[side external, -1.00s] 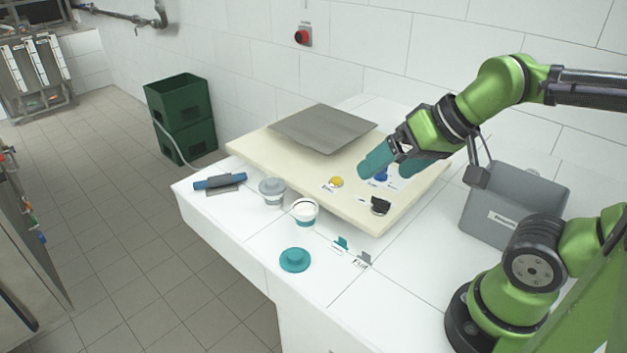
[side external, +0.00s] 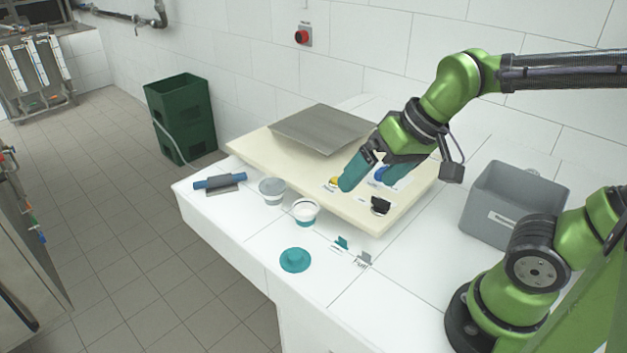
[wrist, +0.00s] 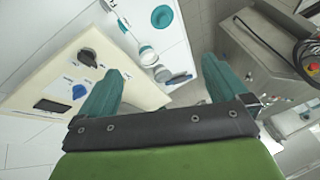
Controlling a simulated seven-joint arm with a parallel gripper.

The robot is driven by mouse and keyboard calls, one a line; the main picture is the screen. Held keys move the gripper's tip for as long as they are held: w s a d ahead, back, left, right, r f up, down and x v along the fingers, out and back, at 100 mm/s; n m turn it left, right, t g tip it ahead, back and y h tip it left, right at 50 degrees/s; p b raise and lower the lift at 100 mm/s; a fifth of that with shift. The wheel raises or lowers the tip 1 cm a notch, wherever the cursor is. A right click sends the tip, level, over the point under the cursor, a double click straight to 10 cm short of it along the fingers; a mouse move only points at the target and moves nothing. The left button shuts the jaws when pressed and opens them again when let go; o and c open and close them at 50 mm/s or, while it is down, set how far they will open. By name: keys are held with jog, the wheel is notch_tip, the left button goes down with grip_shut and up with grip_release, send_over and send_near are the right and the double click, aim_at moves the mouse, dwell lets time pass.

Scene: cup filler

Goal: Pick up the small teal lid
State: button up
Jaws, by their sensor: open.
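The teal lid (side external: 295,260) is a round disc with a raised knob. It lies flat on the white counter near the front edge, and shows near the top of the wrist view (wrist: 162,17). My gripper (side external: 366,185) has teal fingers, spread apart with nothing between them. It is above the cream board, behind and to the right of the lid and well apart from it. In the wrist view the fingers (wrist: 164,66) point toward the counter side where the cups and lid are.
Two cups, one greyish (side external: 272,191) and one white and teal (side external: 304,213), stand between the lid and the cream board (side external: 350,213). The board bears a black knob (side external: 380,206) and buttons. A blue-handled tool (side external: 219,182) lies left; a grey bin (side external: 515,207) stands right. Small clips (side external: 341,243) stand near the lid.

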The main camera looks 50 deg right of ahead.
jog(key=w+a+f+n+g+h, duration=0.15)
jog(key=w+a+f+g, duration=0.4)
jog(key=w, duration=0.55)
send_over(296, 256)
jog(key=shift+m+h, duration=0.25)
jog(key=shift+h, duration=0.1)
jog(key=f, duration=1)
jog(key=shift+d+f, duration=0.2)
jog(key=shift+d, duration=0.15)
jog(key=f, duration=0.6)
jog(key=shift+a+f, duration=0.2)
jog(key=shift+a, duration=0.15)
jog(key=c, duration=1.1)
